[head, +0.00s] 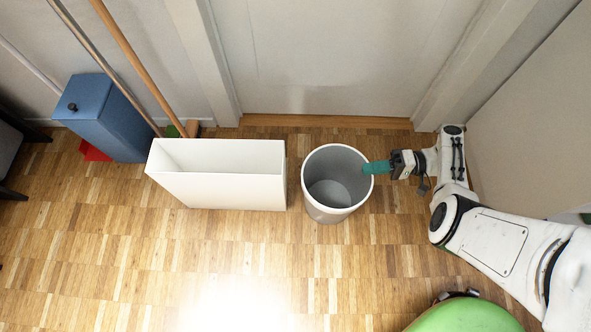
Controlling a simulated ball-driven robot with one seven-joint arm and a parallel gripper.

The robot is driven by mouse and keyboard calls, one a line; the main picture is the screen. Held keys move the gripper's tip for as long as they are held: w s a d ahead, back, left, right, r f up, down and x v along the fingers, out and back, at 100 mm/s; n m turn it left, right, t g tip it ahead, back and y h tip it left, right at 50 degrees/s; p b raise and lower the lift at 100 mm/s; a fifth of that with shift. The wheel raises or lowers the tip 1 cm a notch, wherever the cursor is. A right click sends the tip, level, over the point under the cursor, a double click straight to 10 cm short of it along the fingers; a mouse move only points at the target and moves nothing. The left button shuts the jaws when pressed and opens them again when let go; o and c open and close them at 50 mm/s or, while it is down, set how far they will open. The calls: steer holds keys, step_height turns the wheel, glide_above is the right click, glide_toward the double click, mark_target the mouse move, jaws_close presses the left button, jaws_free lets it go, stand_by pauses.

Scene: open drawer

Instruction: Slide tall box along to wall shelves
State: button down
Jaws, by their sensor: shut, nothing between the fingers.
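A blue upright box (103,119) with a dark knob stands on the floor at the left, near the wall. A white open-topped box (217,188) stands right of it. I cannot tell which of these is the tall box. My gripper (369,168) is shut, with teal fingers, and reaches in from the right. No wall shelves are in view.
The bin stands between my gripper and the white box. Long poles (128,50) lean by the blue box, with a red item (93,151) at its foot. A door (318,55) is behind. The wooden floor (150,250) in front is clear.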

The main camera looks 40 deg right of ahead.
steer(key=w+a+f+m+t+b, duration=0.1)
steer(key=w+a+b, duration=0.3)
steer(key=w+a, duration=1)
steer(key=shift+a+t, duration=0.6)
steer(key=shift+a, duration=0.65)
